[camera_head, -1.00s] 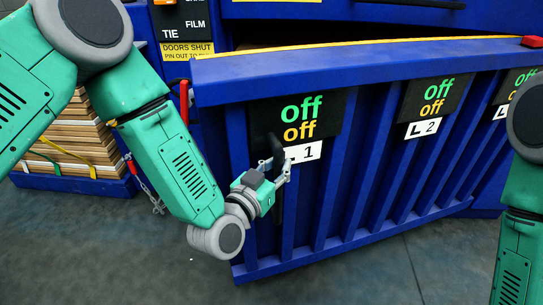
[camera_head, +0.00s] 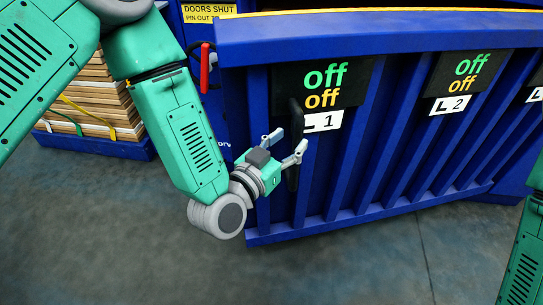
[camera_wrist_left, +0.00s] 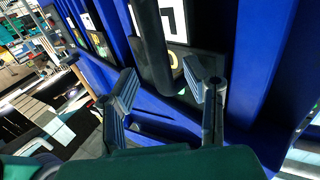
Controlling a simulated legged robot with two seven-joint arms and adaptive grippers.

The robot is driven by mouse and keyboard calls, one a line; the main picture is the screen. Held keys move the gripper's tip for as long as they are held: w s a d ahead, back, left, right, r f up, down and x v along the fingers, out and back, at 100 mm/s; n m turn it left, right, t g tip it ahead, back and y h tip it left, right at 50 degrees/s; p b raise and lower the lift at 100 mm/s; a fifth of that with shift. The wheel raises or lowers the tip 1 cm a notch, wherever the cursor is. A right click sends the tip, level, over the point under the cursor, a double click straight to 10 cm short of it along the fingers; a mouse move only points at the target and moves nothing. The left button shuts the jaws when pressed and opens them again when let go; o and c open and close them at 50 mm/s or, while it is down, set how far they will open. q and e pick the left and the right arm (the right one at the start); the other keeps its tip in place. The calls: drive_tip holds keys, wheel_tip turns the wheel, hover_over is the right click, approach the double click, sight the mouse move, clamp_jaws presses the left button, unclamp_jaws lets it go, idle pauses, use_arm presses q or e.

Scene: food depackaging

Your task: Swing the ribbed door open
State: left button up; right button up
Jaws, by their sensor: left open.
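The blue ribbed door (camera_head: 362,165) fills the middle and right of the head view, with vertical ribs and black "off" panels. A black upright handle (camera_head: 293,178) stands on it beside the "L 1" label. My left gripper (camera_head: 287,145) is open at this handle, its fingertips to either side of it in the head view. In the left wrist view the dark handle (camera_wrist_left: 152,45) runs down between and beyond the two spread fingers (camera_wrist_left: 168,90); I see no finger closed on it. My right gripper is out of view; only my right arm shows at the right edge.
A red latch handle (camera_head: 205,68) stands by the door's upper left edge. A stack of strapped brown boards (camera_head: 90,95) on a blue base is behind my left arm. The grey floor (camera_head: 340,265) in front of the door is clear.

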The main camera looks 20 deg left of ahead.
use_arm(q)
drive_tip(key=v, duration=0.8)
drive_tip(key=shift+a+f, duration=0.1)
drive_tip(key=shift+a, duration=0.05)
